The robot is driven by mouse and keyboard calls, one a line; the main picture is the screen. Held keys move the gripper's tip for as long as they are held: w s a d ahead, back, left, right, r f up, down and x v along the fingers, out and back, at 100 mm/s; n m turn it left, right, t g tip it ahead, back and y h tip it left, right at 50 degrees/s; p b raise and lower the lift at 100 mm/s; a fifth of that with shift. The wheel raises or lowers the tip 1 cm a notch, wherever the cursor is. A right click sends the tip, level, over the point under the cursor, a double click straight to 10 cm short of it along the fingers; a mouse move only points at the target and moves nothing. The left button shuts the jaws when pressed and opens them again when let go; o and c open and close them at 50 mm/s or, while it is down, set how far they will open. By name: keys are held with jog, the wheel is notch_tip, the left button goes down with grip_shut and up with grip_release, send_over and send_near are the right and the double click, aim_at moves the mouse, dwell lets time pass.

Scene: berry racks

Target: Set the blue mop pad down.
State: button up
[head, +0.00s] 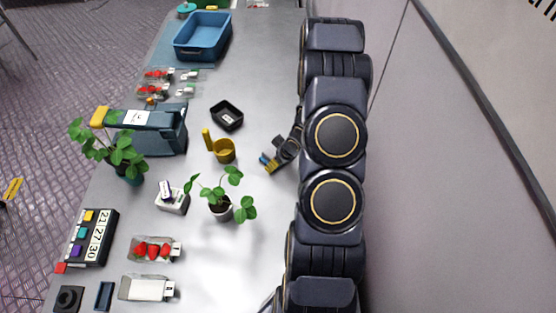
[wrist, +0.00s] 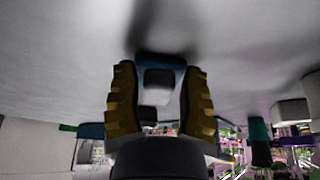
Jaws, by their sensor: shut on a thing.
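My gripper (head: 271,163) is low over the grey table, right of the yellow mug-like cup. In the wrist view its two yellow ribbed fingers (wrist: 160,100) are closed on the blue mop pad (wrist: 161,61), which lies between their tips. A dark shadow falls on the table surface right by the pad, so it is close to the surface; I cannot tell whether it touches. In the head view only a small blue bit of the pad (head: 263,158) shows at the fingertips.
A yellow cup (head: 224,151), a black tray (head: 227,115) and a potted plant (head: 220,212) stand left of my gripper. A blue bin (head: 203,36) is at the far end. Bare table (head: 262,95) lies beyond my gripper. Berry punnets (head: 152,249) sit along the left side.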

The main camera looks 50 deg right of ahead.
jog(key=o, duration=0.8)
jog(key=shift+f, duration=0.1)
jog(key=v, duration=0.7)
jog(key=s+a+r+g+h, duration=0.1)
jog(key=s+a+r+g, duration=0.25)
jog(key=a+r, duration=0.55)
jog(key=s+a+r+g+h, duration=0.15)
jog(key=s+a+r, duration=0.25)
jog(key=a+r, duration=0.45)
jog(key=s+a+r, duration=0.2)
jog(key=s, duration=0.1)
jog(key=s+a+r+g+y, duration=0.1)
jog(key=s+a+r, duration=0.1)
jog(key=a, duration=0.1)
jog(key=s+a+r+y, duration=0.1)
jog(key=s+a+r, duration=0.1)
jog(key=s, duration=0.1)
jog(key=shift+s+a+y, duration=0.25)
jog(key=shift+s+a, duration=0.1)
jog(key=shift+s, duration=0.05)
